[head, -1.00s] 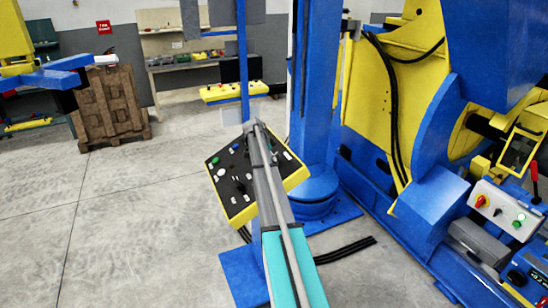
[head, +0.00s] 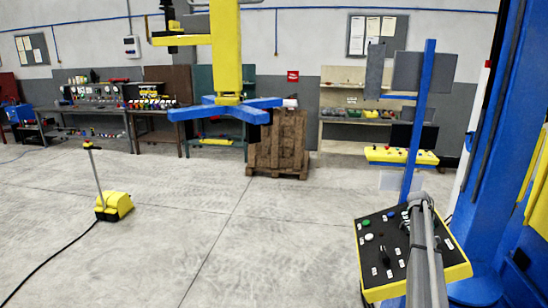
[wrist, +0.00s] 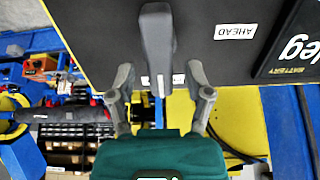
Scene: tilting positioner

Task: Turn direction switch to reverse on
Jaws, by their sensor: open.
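The control panel (head: 374,275) has a black face and a yellow rim, and stands at the lower right of the head view. It carries several knobs, buttons and small white labels. In the wrist view a dark grey switch handle (wrist: 157,45) sticks out from the black panel, beside a white label reading AHEAD (wrist: 235,25). I take it for the direction switch; no reverse label is readable. My gripper (wrist: 160,82) is open, with one finger on each side of the handle's lower end. I cannot tell whether they touch. In the head view my arm partly covers the panel.
A blue column (head: 490,160) stands close right of the panel, and a blue post (head: 417,120) rises behind it. The middle floor is clear.

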